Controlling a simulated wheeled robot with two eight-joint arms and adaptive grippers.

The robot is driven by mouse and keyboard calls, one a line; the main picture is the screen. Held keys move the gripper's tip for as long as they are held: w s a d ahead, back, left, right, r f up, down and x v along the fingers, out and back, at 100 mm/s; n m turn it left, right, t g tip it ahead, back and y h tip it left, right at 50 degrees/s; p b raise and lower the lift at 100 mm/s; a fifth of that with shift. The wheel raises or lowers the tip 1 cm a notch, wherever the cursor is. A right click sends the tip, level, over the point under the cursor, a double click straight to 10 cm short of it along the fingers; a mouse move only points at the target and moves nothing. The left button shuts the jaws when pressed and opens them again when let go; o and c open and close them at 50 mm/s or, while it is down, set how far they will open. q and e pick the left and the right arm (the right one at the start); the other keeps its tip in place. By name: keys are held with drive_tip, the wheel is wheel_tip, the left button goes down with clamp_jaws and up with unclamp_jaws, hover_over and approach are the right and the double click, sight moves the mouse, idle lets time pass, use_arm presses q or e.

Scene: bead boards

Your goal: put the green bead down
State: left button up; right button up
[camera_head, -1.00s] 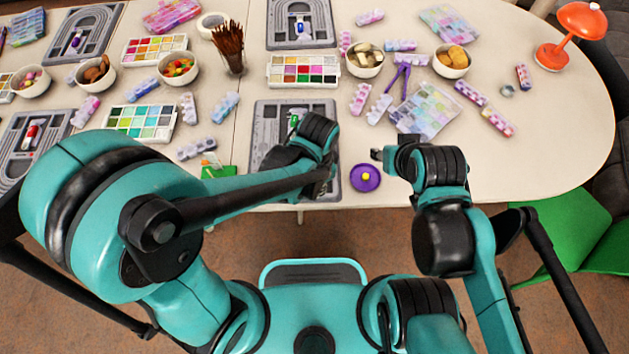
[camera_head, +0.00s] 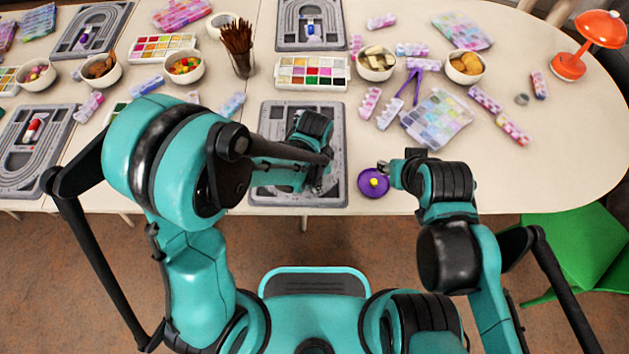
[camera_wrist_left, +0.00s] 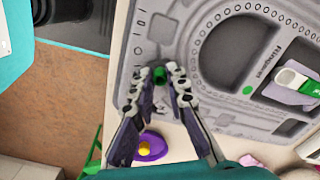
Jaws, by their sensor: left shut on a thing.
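My left gripper (camera_wrist_left: 163,74) is shut on the small green bead (camera_wrist_left: 160,76), held between its fingertips in the left wrist view. Below the bead is a grey bead board (camera_wrist_left: 170,20) with curved grooves; I cannot tell whether the bead touches it. In the head view my left gripper (camera_head: 318,184) is over the lower part of this board (camera_head: 270,115), and the bead is hidden there. My right gripper (camera_head: 385,167) is beside a purple dish (camera_head: 373,190) with a yellow middle, right of the board; its jaws are too small to judge.
A white and green tube-like item (camera_wrist_left: 290,78) lies in a recess of the board. A paint palette (camera_head: 312,72) lies behind the board, and a cup of brushes (camera_head: 240,62) stands back left. A mosaic sheet (camera_head: 437,118) lies right.

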use_arm(q)
drive_tip(key=shift+f+b, duration=0.3)
drive_tip(key=shift+f, duration=0.05)
drive_tip(key=o, duration=0.7)
drive_tip(key=shift+r, duration=0.1)
drive_tip(key=shift+c, duration=0.2)
drive_tip(key=shift+r+p, duration=0.3)
drive_tip(key=shift+p, duration=0.1)
wheel_tip(320, 180, up, 12)
drive_tip(key=p, duration=0.5)
drive_tip(key=s+a+r+n+t, duration=0.2)
drive_tip(key=a+r+n, duration=0.3)
drive_tip(key=a, duration=0.4)
drive_tip(key=s+a+r+n+t, duration=0.3)
drive_tip(key=a+r+n+t, duration=0.2)
drive_tip(key=a+r+n, duration=0.1)
drive_tip(key=a+n, duration=0.1)
drive_tip(key=a, duration=0.1)
drive_tip(key=shift+a+r, duration=0.2)
drive_tip(key=shift+a, duration=0.15)
